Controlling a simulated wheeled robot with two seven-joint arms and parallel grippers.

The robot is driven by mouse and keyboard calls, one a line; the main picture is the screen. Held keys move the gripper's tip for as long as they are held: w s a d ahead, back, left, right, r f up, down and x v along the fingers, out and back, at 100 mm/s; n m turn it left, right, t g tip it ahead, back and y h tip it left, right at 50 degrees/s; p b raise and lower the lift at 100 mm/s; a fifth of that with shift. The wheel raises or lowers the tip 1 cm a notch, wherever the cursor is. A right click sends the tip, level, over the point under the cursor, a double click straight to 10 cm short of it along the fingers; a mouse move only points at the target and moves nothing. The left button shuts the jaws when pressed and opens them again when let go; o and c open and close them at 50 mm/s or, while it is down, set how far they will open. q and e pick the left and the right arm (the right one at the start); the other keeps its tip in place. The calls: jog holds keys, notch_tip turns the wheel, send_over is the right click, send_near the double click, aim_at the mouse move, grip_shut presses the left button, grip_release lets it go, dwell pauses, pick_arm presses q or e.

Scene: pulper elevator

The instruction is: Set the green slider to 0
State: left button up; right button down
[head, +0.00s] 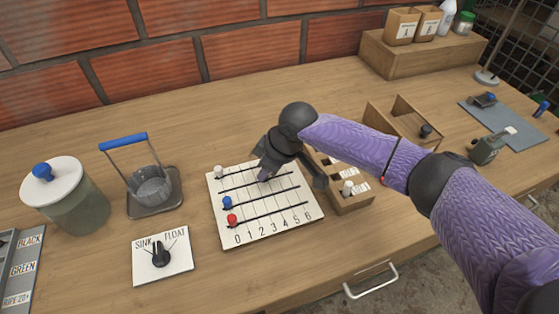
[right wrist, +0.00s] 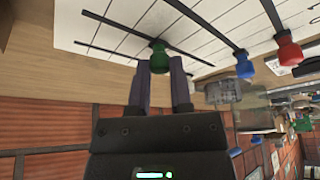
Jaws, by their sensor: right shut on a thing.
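The slider board (head: 262,224) is a white panel with black tracks and the numbers 0 to 6 along its front edge. My right gripper (head: 264,178) reaches over its upper middle and hides the green slider in the head view. In the right wrist view the green slider (right wrist: 158,54) sits between the two fingers of my right gripper (right wrist: 158,75), which is shut on it. The green slider is along its track, away from the 0 end; its exact number is hidden. My left gripper is out of view.
On the board, the white (head: 219,172), blue (head: 227,203) and red (head: 232,219) sliders stand at the 0 end. A SINK/FLOAT dial (head: 161,256) is in front to the left. A wooden box with switches (head: 349,201) stands close on the right.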

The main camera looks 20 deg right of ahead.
jog(key=a+p, duration=0.1)
jog(key=a, duration=0.7)
jog(key=shift+s+a, duration=0.15)
jog(key=shift+a, duration=0.5)
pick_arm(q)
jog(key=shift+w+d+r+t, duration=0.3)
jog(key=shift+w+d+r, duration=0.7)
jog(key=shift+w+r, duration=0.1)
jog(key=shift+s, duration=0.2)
pick_arm(e)
jog(key=c, duration=0.8)
grip_release()
jog(key=shift+a, duration=0.1)
jog(key=shift+o, duration=1.4)
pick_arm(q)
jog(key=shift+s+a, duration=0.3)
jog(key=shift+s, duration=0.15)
